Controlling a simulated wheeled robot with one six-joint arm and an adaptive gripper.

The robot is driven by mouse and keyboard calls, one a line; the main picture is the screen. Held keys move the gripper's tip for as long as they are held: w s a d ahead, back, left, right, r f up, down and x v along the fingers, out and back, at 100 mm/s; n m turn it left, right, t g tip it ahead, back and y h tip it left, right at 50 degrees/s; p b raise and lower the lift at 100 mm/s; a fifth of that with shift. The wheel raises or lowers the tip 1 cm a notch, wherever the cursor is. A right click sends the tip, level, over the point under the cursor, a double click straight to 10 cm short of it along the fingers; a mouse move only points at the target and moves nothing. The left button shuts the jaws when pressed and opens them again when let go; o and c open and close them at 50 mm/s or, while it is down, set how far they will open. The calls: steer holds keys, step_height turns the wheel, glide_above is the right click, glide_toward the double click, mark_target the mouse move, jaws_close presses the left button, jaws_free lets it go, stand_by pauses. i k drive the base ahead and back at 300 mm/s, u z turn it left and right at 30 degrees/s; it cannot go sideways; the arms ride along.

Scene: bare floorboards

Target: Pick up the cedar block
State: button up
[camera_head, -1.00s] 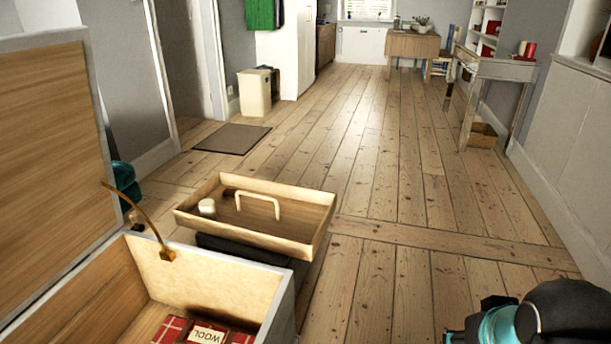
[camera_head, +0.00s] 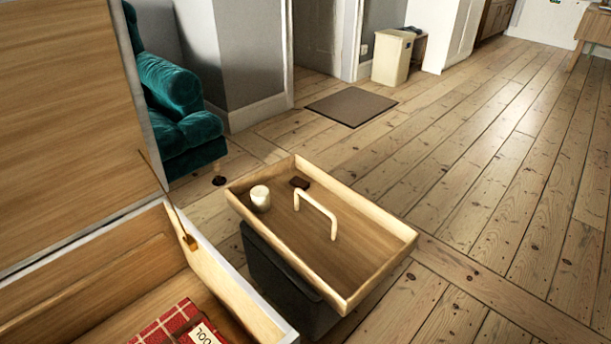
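No block is clearly recognisable as the cedar block. A small dark brown piece (camera_head: 300,182) lies in the far corner of the wooden tray (camera_head: 385,258); I cannot tell what it is. A small white cylinder (camera_head: 260,198) stands near it in the tray. The open wooden chest (camera_head: 228,290) at lower left holds red checked cloth (camera_head: 168,326) with a white label, partly cut off by the frame. A small orange-brown piece (camera_head: 190,242) sits at the lower end of the lid's stay, by the chest wall. My gripper is not in view.
The tray has a pale arched handle (camera_head: 318,208) and rests on a dark grey padded stool or box (camera_head: 280,285) beside the chest. A teal armchair (camera_head: 178,115) stands behind the lid. A doormat (camera_head: 350,106) and cream bin (camera_head: 392,56) are farther back. Floorboards at right are clear.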

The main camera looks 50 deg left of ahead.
mark_target(297, 182)
steer(key=u, duration=0.7)
steer(key=i, duration=1)
steer(key=u, duration=0.9)
